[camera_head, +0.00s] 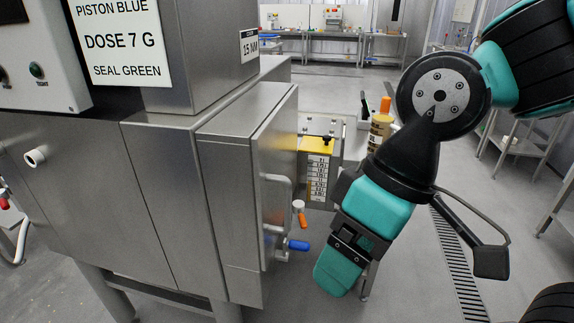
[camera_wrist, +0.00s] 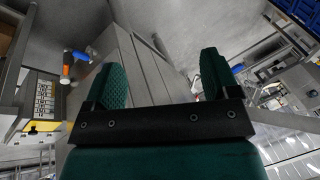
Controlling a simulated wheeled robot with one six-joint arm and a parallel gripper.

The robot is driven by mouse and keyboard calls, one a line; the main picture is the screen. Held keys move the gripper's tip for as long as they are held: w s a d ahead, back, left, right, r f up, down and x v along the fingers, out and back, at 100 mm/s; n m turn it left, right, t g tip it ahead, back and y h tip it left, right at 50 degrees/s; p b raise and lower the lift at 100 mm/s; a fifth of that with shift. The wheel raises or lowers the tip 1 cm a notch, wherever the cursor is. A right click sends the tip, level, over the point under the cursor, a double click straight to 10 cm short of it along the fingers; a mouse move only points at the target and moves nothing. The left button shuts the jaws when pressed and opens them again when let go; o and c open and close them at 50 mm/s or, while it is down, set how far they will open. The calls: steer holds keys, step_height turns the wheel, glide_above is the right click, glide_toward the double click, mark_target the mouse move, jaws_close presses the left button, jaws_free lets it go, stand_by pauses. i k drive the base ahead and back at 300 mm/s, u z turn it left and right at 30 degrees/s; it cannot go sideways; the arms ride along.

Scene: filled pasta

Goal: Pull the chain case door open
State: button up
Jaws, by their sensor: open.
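The chain case door appears to be the protruding steel panel (camera_head: 238,200) on the machine's right end, and it looks shut. A pale bar handle (camera_head: 288,200) stands upright on its right-hand face. My gripper (camera_head: 341,270) hangs to the right of the handle, pointing down and apart from it. In the wrist view my gripper (camera_wrist: 160,75) is open with nothing between its two green fingers. Steel panels lie beyond the fingers, and a bar that may be the handle (camera_wrist: 155,45) shows between them. The door's hinge and latch cannot be made out.
A blue-tipped lever (camera_head: 297,245) and an orange-ended knob (camera_head: 300,210) stick out near the handle. A yellow-topped unit with a label strip (camera_head: 317,170) stands behind. Floor with a drain grate (camera_head: 455,250) lies open to the right. Benches stand at the back.

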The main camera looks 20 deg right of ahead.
mark_target(274, 145)
steer(key=k, duration=1.15)
steer(key=z, duration=0.35)
steer(key=i, duration=0.7)
